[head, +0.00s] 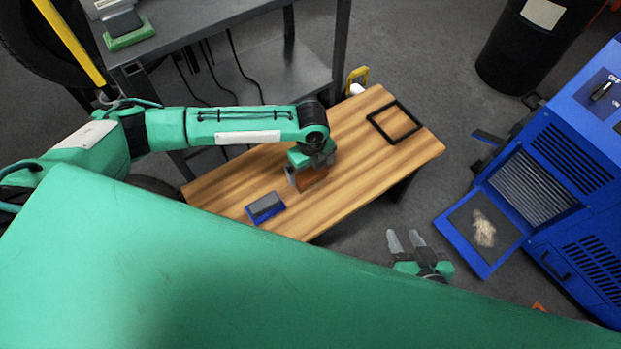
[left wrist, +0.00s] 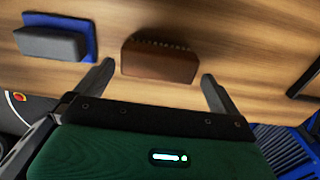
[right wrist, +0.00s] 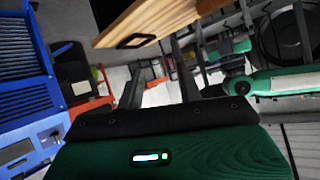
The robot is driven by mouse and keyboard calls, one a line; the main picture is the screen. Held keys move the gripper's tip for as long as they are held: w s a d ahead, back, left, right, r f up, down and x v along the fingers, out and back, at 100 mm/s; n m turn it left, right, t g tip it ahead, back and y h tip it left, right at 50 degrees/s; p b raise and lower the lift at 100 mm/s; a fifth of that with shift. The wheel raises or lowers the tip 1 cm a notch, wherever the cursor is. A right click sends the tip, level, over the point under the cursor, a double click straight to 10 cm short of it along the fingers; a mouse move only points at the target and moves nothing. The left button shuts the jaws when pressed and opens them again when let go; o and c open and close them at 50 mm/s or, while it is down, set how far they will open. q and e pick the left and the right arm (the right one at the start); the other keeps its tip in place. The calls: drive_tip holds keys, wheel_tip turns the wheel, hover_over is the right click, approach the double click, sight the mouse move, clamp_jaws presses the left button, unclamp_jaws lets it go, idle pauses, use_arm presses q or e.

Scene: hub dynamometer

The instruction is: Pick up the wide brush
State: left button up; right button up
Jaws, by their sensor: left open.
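The wide brush appears to be the brown block (left wrist: 160,60) with a row of bristle-like marks along one edge, lying on the wooden bench top. In the head view the brown block (head: 311,180) is partly hidden by my left gripper (head: 305,182). In the left wrist view my left gripper (left wrist: 157,75) is open, with one finger to each side of the block's near edge. I cannot tell whether the fingers touch it. My right gripper (head: 404,236) is open and empty, off the bench at the lower right.
A blue-based grey block (head: 265,207) lies on the wooden bench (head: 355,140) left of the brush. A black square frame (head: 394,122) lies at its right end. A grey trolley (head: 230,65) stands behind, and a blue machine (head: 555,165) with an open flap stands right.

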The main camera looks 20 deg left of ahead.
sight(310, 174)
use_arm(q)
drive_tip(key=shift+a+f+b, duration=0.1)
drive_tip(key=shift+f+b, duration=0.7)
drive_tip(key=shift+b, duration=0.15)
drive_tip(key=shift+f+b, duration=0.45)
drive_tip(key=shift+b, duration=0.1)
drive_tip(key=shift+f+b, duration=0.55)
drive_tip(key=shift+b, duration=0.15)
use_arm(e)
drive_tip(key=w+r+t+y, duration=0.1)
drive_tip(key=w+r+t, duration=0.1)
drive_tip(key=r+t, duration=0.3)
drive_tip(key=w+r+t, duration=0.2)
drive_tip(key=r+t, duration=0.3)
drive_tip(key=r, duration=0.3)
drive_tip(key=shift+w+d+r+m+y, duration=0.25)
drive_tip(key=shift+w+m+y, duration=0.05)
drive_tip(key=shift+w+y, duration=0.1)
use_arm(q)
drive_tip(key=c, duration=0.7)
